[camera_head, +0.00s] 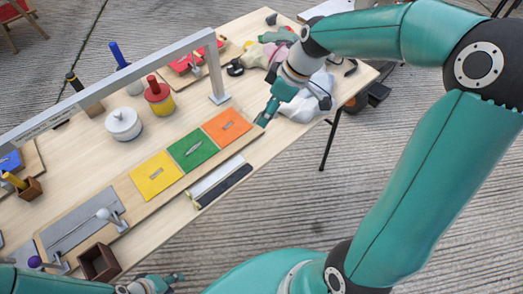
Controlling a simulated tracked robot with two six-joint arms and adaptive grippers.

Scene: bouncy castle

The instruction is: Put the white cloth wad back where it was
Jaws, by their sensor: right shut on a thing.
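The white cloth wad (304,107) is a crumpled white bundle at the right edge of the wooden table. My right gripper (295,108) comes down over it from above, with a teal finger on its left side and a dark fingertip on its right. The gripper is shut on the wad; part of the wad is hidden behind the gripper. I cannot tell whether the wad touches the table top. My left gripper (163,283) is low at the bottom edge, in front of the table and apart from the wad. Its finger gap is too small to read.
A board with yellow (156,174), green (194,147) and orange (227,125) squares lies left of the wad. A grey frame (215,80) spans the table. A white lidded pot (124,124) and a red-yellow cylinder (159,98) stand behind. Pinkish cloth (256,54) lies beyond.

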